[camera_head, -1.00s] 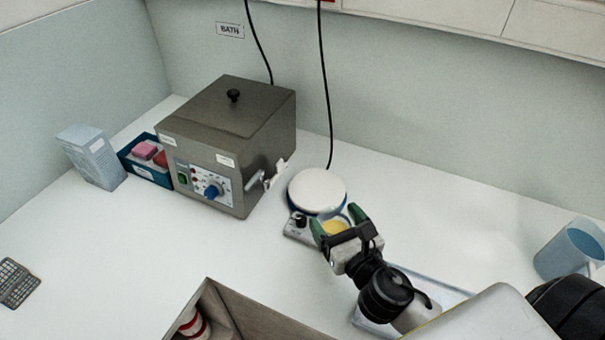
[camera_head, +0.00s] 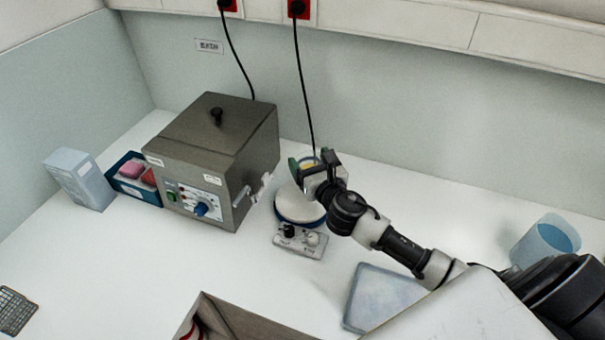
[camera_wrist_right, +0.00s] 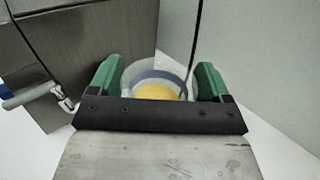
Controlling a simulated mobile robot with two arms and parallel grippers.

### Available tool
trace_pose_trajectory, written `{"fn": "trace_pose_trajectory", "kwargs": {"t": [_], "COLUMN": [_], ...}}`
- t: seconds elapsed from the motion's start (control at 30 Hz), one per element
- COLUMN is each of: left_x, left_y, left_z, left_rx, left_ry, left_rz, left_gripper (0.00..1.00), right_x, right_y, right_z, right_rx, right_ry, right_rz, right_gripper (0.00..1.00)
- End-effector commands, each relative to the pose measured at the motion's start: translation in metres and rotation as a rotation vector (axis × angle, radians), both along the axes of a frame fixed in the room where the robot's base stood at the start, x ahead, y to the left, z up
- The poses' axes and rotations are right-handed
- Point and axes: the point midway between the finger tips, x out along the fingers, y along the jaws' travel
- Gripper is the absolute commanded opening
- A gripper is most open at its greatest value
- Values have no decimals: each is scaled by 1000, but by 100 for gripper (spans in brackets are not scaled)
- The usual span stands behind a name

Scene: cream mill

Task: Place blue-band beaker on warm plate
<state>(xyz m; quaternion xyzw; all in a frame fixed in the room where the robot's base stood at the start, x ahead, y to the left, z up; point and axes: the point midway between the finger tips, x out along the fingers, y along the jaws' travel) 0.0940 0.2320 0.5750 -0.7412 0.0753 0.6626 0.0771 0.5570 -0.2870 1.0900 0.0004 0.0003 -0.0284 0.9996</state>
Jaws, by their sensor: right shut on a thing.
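The blue-band beaker (camera_wrist_right: 158,80) is in the right wrist view, between the two green fingers of my right gripper (camera_wrist_right: 158,82). It has a blue band and yellow contents. In the head view my right gripper (camera_head: 314,168) is shut on it, and only a bit of the beaker (camera_head: 307,163) shows behind the fingers. The warm plate (camera_head: 297,207) is a round white top with a blue rim and a grey control base. The gripper and beaker appear over the plate's far side in the picture; their height above it is unclear. My left gripper is out of view.
A steel bath (camera_head: 212,160) with a tap stands left of the plate. A blue tray with pink and red items (camera_head: 137,190) and a pale box (camera_head: 80,178) are further left. A bluish tray (camera_head: 375,300) and blue jug (camera_head: 545,240) are at right. A brown open box (camera_head: 235,318) is in front.

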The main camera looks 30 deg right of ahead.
Motion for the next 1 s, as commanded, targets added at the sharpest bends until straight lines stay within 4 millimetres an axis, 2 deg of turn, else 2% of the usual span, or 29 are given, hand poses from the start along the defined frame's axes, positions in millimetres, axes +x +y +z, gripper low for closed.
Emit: {"fn": "trace_pose_trajectory", "kwargs": {"t": [0.1,0.23,0.4,0.5,0.9,0.93,1.0], "left_x": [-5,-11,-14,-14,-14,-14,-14], "left_y": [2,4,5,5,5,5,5], "left_z": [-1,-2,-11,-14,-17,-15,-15], "left_rx": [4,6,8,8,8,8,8], "left_ry": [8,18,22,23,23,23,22], "left_rz": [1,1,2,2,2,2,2], "left_gripper": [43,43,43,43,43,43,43], "right_x": [11,15,14,14,14,14,14], "right_y": [11,15,15,15,14,14,14], "right_z": [-9,-15,-43,-52,-57,-55,-55], "right_rx": [2,0,2,1,-1,-1,-1], "right_ry": [-2,-1,2,0,-1,-1,-1], "right_rz": [-1,0,-2,-1,0,0,0], "right_gripper": [52,52,52,52,52,83,94]}}
